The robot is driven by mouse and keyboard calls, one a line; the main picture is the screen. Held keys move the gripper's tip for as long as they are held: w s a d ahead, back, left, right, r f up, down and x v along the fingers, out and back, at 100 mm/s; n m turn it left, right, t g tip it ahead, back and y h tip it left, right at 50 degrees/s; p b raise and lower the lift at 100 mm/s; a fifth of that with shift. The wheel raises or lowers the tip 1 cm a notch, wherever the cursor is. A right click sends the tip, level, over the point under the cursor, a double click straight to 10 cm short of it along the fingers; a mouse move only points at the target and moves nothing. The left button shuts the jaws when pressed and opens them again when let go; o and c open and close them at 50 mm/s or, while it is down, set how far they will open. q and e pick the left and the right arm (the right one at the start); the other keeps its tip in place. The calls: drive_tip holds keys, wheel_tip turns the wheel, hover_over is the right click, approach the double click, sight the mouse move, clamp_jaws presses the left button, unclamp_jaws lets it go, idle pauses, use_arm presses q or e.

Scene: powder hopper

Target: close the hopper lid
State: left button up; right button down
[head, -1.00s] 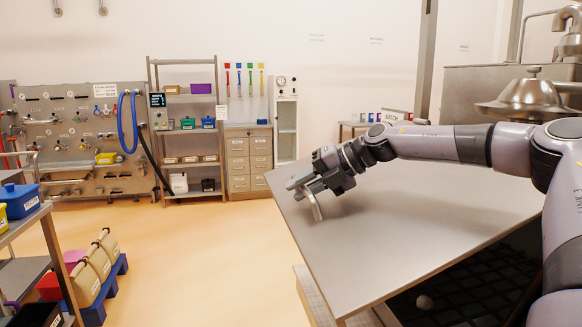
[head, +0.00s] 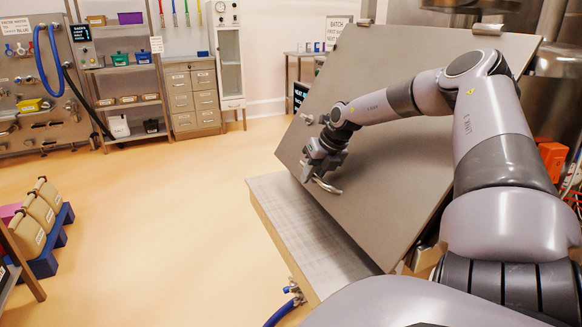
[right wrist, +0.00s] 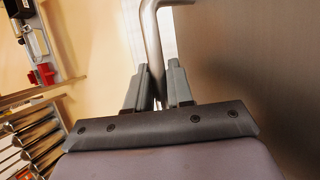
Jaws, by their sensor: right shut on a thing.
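The hopper lid (head: 390,190) is a large flat grey metal panel. In the head view it stands steeply tilted, its lower left edge beside a light metal top (head: 300,235) that seems to be part of the hopper. My right gripper (head: 318,172) is at the lid's left edge, shut on the bent metal lid handle (head: 328,187). In the right wrist view the handle (right wrist: 153,45) runs between the two fingers (right wrist: 157,92), with the lid face (right wrist: 260,70) close on the right. The hopper's opening is hidden behind the lid and my arm. My left gripper is not in view.
A blue hose (head: 280,312) hangs at the bottom near the metal top. A blue pallet with beige containers (head: 38,215) stands at the left. Shelving (head: 120,75) and a drawer cabinet (head: 190,95) are at the back. The floor (head: 170,220) between is clear.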

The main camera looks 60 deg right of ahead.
sight(325, 179)
drive_tip(key=shift+s+d+f+h+b, duration=0.2)
drive_tip(key=shift+s+d+f, duration=0.1)
drive_tip(key=shift+d+f, duration=0.25)
drive_tip(key=shift+s+d+f+h+b, duration=0.15)
drive_tip(key=shift+s+d+f, duration=0.15)
drive_tip(key=shift+d+f, duration=0.15)
drive_tip(key=shift+s+d+f+g, duration=0.15)
drive_tip(key=shift+s+d+g, duration=0.15)
drive_tip(key=shift+d, duration=0.25)
drive_tip(key=shift+h, duration=0.25)
drive_tip(key=c, duration=1.1)
unclamp_jaws()
drive_tip(key=shift+s+d, duration=0.1)
drive_tip(key=shift+f, duration=0.1)
